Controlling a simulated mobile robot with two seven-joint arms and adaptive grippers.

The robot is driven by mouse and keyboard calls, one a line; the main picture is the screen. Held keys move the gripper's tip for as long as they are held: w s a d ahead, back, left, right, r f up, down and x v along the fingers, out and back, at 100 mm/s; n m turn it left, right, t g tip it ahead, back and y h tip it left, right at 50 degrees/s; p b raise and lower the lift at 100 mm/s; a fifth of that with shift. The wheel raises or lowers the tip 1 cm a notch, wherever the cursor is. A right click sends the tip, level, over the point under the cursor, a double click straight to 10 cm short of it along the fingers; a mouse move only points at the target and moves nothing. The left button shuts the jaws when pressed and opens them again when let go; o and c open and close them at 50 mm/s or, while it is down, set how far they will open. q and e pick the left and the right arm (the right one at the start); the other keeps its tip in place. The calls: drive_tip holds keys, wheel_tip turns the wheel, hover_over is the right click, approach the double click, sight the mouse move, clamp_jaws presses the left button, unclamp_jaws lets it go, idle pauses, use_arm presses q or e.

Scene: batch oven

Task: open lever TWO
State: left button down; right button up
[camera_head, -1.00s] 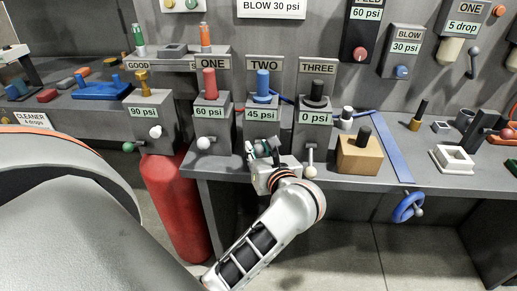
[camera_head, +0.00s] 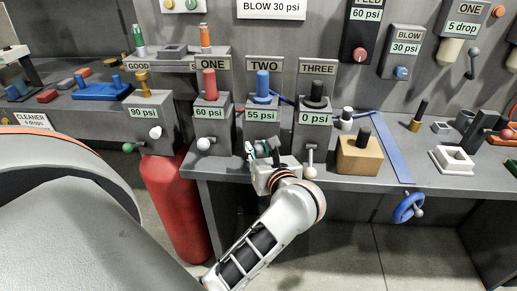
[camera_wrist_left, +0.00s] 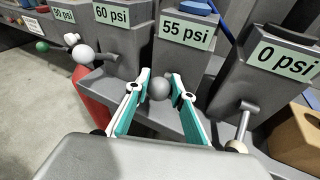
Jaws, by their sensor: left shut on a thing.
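Station TWO is a grey block (camera_head: 262,134) with a blue peg (camera_head: 263,84) on top and a label (camera_head: 262,116) reading 55 psi. Its lever ends in a grey ball (camera_wrist_left: 159,88) on the block's front, seen between my fingers in the left wrist view. My left gripper (camera_head: 262,152) is in front of this block, shut on the lever's ball. Its white and teal fingers (camera_wrist_left: 159,92) lie on both sides of the ball. In the head view the gripper mostly hides the lever. My right gripper is not in view.
Station ONE's lever with its pale ball (camera_head: 204,144) is close on the left at 60 psi. Station THREE's hanging lever (camera_head: 310,172) is close on the right at 0 psi. A red cylinder (camera_head: 178,205) stands at the left. A wooden block (camera_head: 359,158) sits further right.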

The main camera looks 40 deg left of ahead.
use_arm(q)
drive_tip(key=shift+a+r, duration=0.3)
drive_tip(key=c, duration=1.7)
unclamp_jaws()
drive_tip(key=shift+w+f, duration=0.1)
drive_tip(key=shift+f, duration=0.15)
drive_tip(key=shift+d, duration=0.1)
drive_tip(key=shift+f, duration=0.15)
